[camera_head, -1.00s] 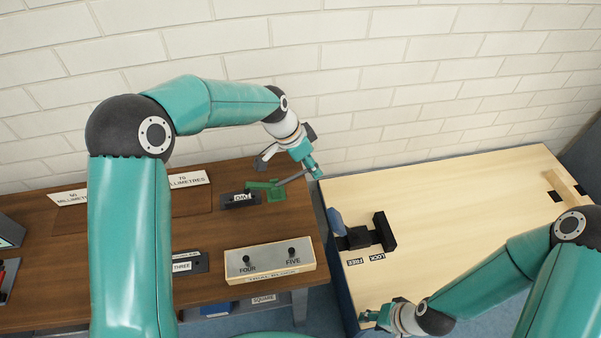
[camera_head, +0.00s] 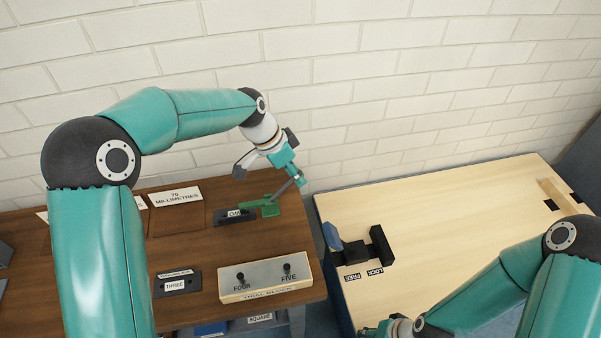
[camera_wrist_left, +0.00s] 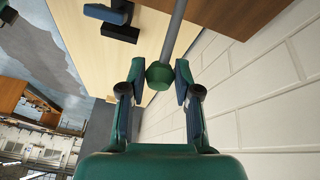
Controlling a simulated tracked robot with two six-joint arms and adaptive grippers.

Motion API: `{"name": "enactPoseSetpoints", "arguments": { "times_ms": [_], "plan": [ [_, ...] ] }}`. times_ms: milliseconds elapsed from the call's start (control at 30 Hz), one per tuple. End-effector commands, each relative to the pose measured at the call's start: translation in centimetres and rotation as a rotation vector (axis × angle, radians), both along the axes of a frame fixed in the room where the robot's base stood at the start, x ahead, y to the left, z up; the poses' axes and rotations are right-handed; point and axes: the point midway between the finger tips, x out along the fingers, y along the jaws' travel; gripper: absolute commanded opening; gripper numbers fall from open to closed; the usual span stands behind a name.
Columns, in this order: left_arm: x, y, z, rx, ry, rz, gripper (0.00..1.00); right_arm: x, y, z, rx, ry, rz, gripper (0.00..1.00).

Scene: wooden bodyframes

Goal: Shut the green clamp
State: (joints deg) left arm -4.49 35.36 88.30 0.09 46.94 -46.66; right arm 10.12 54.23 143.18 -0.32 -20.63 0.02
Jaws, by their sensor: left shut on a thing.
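The green clamp (camera_head: 268,208) stands near the right end of the dark wooden bench top, beside a black label plate (camera_head: 235,217). Its grey lever (camera_head: 285,188) slants up to the right from the green base. In the left wrist view the lever (camera_wrist_left: 175,30) ends in a green knob (camera_wrist_left: 159,75) between the two fingers. My left gripper (camera_head: 299,181) is shut on this knob, above the bench's back right corner. My right gripper (camera_head: 372,331) is low at the bottom edge, partly cut off, far from the clamp; its jaws are unclear.
A block with FOUR and FIVE knobs (camera_head: 264,288) and a THREE plate (camera_head: 176,285) lie in front of the clamp. A pale table (camera_head: 440,220) carries a black latch (camera_head: 368,248) marked FREE and LOCK. A white brick wall (camera_head: 400,90) stands close behind.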

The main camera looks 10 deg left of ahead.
Motion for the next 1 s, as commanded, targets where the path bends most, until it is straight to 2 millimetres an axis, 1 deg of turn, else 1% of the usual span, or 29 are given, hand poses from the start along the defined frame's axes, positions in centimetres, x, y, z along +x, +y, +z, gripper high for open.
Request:
{"name": "enactPoseSetpoints", "arguments": {
  "times_ms": [33, 67, 100, 200, 500, 667, 767, 1000],
  "plan": [
    [0.1, 0.5, -0.4, 0.009, -0.001, 0.003, 0.00, 0.0, 0.0, -0.1, 0.000, 0.000, 0.000, 0.40],
    [0.1, 0.5, -0.4, 0.009, -0.001, 0.003, 0.35, 0.0, 0.0, -0.1, 0.000, 0.000, 0.000, 0.40],
    [0.1, 0.5, -0.4, 0.009, -0.001, 0.003, 0.42, 0.0, 0.0, -0.1, 0.000, 0.000, 0.000, 0.40],
    [0.1, 0.4, -0.4, 0.008, 0.001, 0.002, 0.57, 0.0, 0.0, -0.1, 0.000, 0.000, 0.000, 0.40],
    [0.0, 0.2, -0.2, 0.005, 0.001, -0.001, 0.57, 0.0, 0.0, 0.0, 0.000, 0.000, 0.000, 0.40],
    [-0.1, 0.6, 0.8, 0.005, 0.000, 0.000, 0.57, 0.0, 0.0, 0.0, 0.000, 0.000, 0.000, 0.40],
    [-0.3, 1.1, 2.2, 0.005, -0.003, 0.001, 0.57, 0.0, 0.0, 0.0, 0.000, 0.000, 0.000, 0.40],
    [-0.9, 2.7, 6.6, 0.005, -0.003, 0.001, 0.57, 0.0, 0.0, 0.0, 0.000, 0.000, 0.000, 0.40]
  ]
}}
